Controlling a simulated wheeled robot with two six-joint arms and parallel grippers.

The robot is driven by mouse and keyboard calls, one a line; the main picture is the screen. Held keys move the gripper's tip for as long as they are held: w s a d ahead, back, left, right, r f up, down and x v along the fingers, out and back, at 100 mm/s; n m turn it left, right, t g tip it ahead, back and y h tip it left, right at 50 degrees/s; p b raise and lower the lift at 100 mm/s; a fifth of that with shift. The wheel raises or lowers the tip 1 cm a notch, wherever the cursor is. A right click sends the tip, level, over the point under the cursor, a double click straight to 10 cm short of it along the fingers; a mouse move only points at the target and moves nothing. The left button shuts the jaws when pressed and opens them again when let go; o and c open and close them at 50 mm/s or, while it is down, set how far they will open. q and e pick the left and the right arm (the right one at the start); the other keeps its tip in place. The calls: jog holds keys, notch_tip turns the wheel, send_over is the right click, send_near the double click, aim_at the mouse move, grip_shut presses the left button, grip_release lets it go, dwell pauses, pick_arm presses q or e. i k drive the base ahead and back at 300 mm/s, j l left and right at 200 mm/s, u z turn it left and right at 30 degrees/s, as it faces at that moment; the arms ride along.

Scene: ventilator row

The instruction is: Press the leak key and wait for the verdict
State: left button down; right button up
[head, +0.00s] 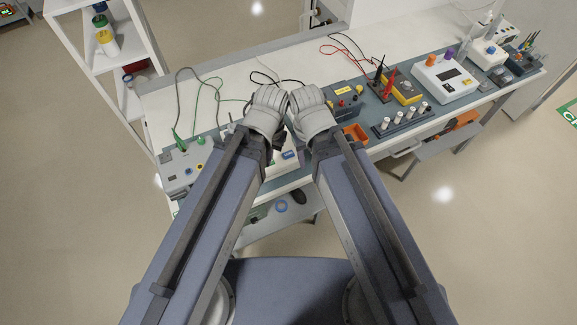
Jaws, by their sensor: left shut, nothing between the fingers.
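My left gripper (280,138) shows only in a small part, between my two folded arms over the middle of the bench; it is shut with nothing in it. My right gripper is hidden behind my arm. Beneath the arms a pale device (284,160) with a blue part shows in part near the bench's front edge. My arms cover most of it. I cannot make out the leak key or any verdict, and cannot tell whether the left fingertips touch the device.
The bench (225,85) carries a grey box (182,165) at left, an orange tray (355,134), a rack of white cylinders (402,121), a yellow meter (403,88) and a white device (443,78) at right. Loose cables lie behind. A white shelf (95,60) stands at left.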

aim_at(288, 154)
jog(key=k, duration=0.4)
jog(key=l+u, duration=0.1)
jog(key=u, duration=1.35)
jog(key=k+l, duration=0.1)
jog(key=l, duration=0.25)
jog(key=k+l, duration=0.15)
jog(key=l, duration=0.2)
jog(key=k+l, duration=0.1)
jog(key=l, duration=0.3)
jog(key=k+l, duration=0.15)
jog(key=l, duration=0.2)
jog(key=k+l, duration=0.1)
jog(key=l, duration=0.25)
jog(key=k+l, duration=0.15)
jog(key=l, duration=0.2)
